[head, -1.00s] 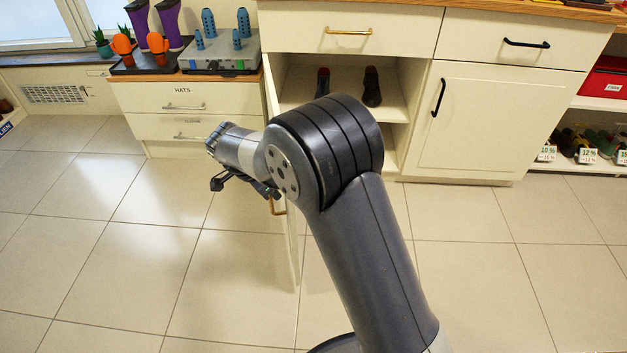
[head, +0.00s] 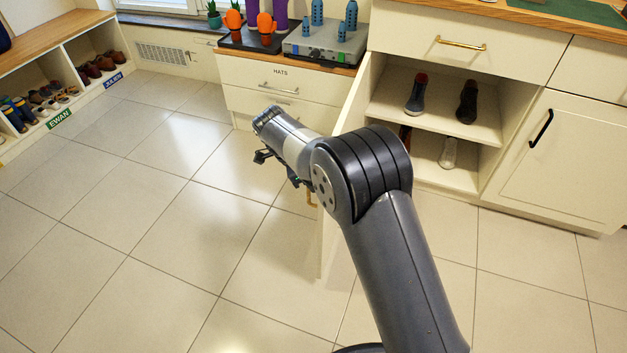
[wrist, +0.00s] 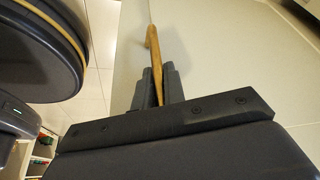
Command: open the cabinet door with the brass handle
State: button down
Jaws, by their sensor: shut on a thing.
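The cabinet door (head: 332,240) with the brass handle (head: 311,200) stands swung out from its cabinet, seen nearly edge-on in the head view. In the wrist view the pale door face (wrist: 225,60) fills the right side, and the brass handle (wrist: 152,42) runs down between the fingers. My gripper (wrist: 156,88) is shut on the handle. In the head view my arm hides much of the door and the grip itself. The open cabinet (head: 490,135) shows shoes on two levels.
A drawer with another brass handle (head: 461,43) sits above the opening. A closed door with a black handle (head: 541,127) is to the right. A low HATS drawer unit (head: 265,105) stands behind the arm. Tiled floor (head: 150,230) is clear at left.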

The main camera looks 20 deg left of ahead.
jog(key=shift+s, duration=0.15)
jog(key=c, duration=1.5)
grip_release()
jog(key=p+v, duration=0.3)
jog(key=v, duration=0.7)
jog(key=shift+a+r+p, duration=0.1)
jog(key=shift+r+p, duration=0.3)
jog(key=b+x, duration=0.4)
jog(key=x, duration=0.7)
jog(key=shift+r, duration=0.15)
